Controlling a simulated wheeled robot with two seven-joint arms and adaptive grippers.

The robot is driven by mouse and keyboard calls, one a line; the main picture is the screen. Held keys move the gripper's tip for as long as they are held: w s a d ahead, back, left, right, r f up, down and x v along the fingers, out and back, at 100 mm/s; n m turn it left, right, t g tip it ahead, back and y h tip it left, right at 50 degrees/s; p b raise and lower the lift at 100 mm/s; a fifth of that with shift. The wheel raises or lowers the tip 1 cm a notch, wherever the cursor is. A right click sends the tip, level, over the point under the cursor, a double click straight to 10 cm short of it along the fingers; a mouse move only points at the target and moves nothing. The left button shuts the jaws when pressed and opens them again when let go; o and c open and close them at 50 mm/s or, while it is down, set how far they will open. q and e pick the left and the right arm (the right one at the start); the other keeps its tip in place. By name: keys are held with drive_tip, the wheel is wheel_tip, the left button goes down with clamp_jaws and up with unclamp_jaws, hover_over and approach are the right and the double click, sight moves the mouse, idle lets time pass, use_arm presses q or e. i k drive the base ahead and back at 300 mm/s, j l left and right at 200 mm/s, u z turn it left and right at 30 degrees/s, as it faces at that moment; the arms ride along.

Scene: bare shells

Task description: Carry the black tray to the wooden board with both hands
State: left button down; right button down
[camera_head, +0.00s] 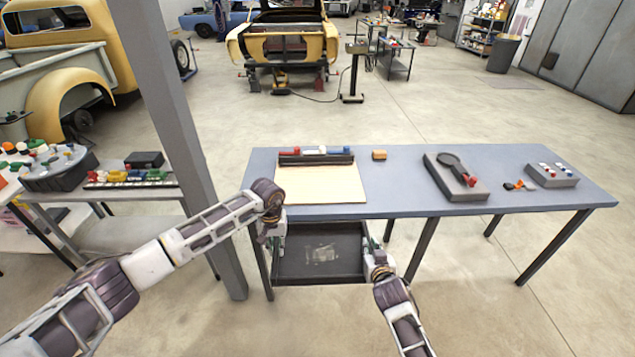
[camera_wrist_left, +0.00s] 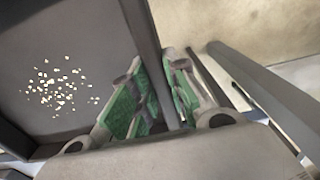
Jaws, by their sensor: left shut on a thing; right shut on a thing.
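The black tray (camera_head: 290,264) is held level in front of the table's near edge, with my grippers at its two sides. A pale speckled patch shows on its floor, and in the left wrist view the tray (camera_wrist_left: 75,40) holds small pale bits. My left gripper (camera_head: 275,238) is shut on the tray's left wall; its green finger pads (camera_wrist_left: 158,98) show on either side of that wall. My right gripper (camera_head: 372,255) is shut on the tray's right side, its fingertips partly hidden. The wooden board (camera_head: 320,184) lies on the table's left part, beyond the tray.
The blue-grey table (camera_head: 405,190) has a dark rack with coloured items (camera_head: 316,156) behind the board. A small wooden block (camera_head: 379,155), a grey block with a black round tool (camera_head: 455,178) and a small-parts box (camera_head: 552,175) stand to the right. A grey post (camera_head: 180,130) rises at left.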

sight(318, 181)
drive_tip(key=i+j, duration=0.1)
drive_tip(key=i, duration=0.65)
drive_tip(key=i+j, duration=0.1)
drive_tip(key=i, duration=0.65)
